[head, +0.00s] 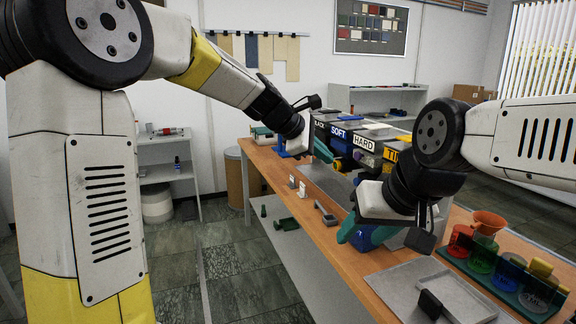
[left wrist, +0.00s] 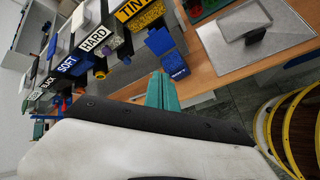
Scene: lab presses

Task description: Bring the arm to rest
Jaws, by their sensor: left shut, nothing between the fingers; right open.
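My left gripper (head: 322,150) is shut and empty, with its teal fingers in front of the row of labelled presses, close to the SOFT sign (head: 339,131). In the left wrist view its fingers (left wrist: 162,92) show together with nothing between them. My right gripper (head: 362,236) is open, low over the front of the bench; a blue part shows near its fingers, and I cannot tell whether they touch. The HARD sign (head: 364,144) is to the right of SOFT. The TINT sign (left wrist: 137,8) shows in the left wrist view and is partly hidden in the head view.
The wooden bench (head: 335,255) runs from back left to front right. A grey tray (head: 396,282) with a dark block (head: 430,304) lies at the front. A green rack (head: 507,289) with coloured beakers and an orange funnel (head: 490,221) stands right.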

